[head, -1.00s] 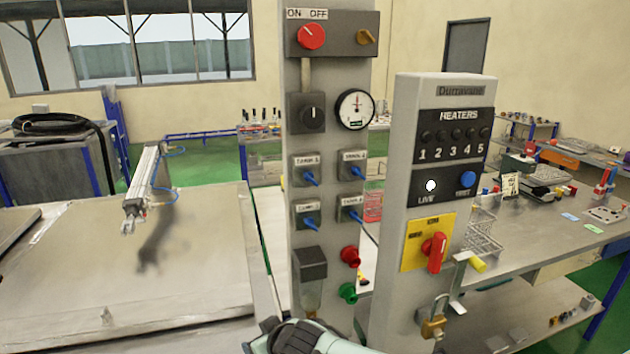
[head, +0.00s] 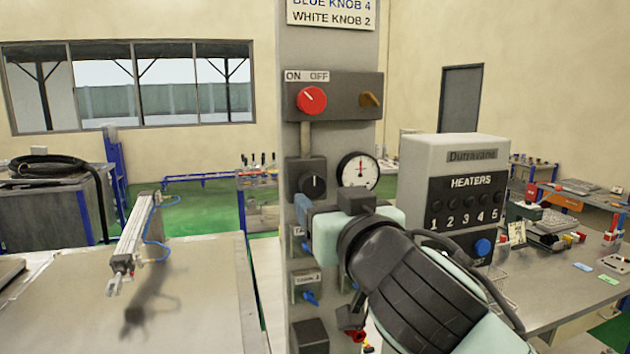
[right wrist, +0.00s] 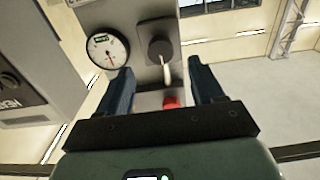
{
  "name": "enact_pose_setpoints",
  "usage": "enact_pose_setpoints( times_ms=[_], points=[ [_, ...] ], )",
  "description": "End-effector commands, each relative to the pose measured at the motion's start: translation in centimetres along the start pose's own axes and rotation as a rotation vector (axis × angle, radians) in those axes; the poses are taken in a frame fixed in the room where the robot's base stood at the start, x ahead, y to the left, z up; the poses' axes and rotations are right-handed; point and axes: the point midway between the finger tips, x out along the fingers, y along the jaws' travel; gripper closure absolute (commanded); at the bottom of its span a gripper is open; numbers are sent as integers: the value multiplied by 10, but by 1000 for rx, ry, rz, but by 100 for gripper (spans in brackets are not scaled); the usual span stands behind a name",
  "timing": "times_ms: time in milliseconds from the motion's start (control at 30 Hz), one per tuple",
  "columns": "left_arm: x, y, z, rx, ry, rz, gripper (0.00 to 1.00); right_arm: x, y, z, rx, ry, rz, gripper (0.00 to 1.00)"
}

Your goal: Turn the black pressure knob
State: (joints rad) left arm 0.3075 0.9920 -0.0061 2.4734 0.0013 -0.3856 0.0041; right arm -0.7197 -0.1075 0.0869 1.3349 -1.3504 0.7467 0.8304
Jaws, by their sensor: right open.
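The black pressure knob (head: 313,185) sits on a dark box on the grey column, left of the round white gauge (head: 358,171). A white mark runs upright on its face. In the right wrist view the black knob (right wrist: 158,47) is beyond the fingertips, roughly between them, and the gauge (right wrist: 106,50) is left of it. My right gripper (head: 304,212) is just below the knob in the head view, its fingers partly hidden by its own body. In the right wrist view the right gripper (right wrist: 161,84) is open, with nothing between its fingers. My left gripper is not in view.
A red ON/OFF knob (head: 312,100) is above the black knob. Blue-handled valves (head: 309,297) are below, partly hidden by my arm. The heaters panel (head: 465,190) stands close on the right. A pneumatic cylinder (head: 132,240) lies on the left table.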

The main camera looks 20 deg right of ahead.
Motion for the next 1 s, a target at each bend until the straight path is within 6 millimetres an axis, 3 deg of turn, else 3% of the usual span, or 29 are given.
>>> enact_pose_setpoints(
  times_ms=[100, 300, 500, 767, 933, 1000],
  points=[
    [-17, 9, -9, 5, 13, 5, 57, 27, 0, -5, -2, 1, 2, 33],
    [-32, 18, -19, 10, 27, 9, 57, 58, 0, -4, -1, 2, 0, 33],
    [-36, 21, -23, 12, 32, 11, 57, 70, 0, -2, 0, 1, -1, 33],
    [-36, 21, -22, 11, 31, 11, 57, 71, 0, 0, 0, 0, -1, 33],
    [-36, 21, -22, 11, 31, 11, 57, 70, 0, 0, 0, 0, -1, 85],
    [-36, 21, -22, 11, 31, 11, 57, 70, 0, 0, 0, 0, -1, 89]
  ],
)
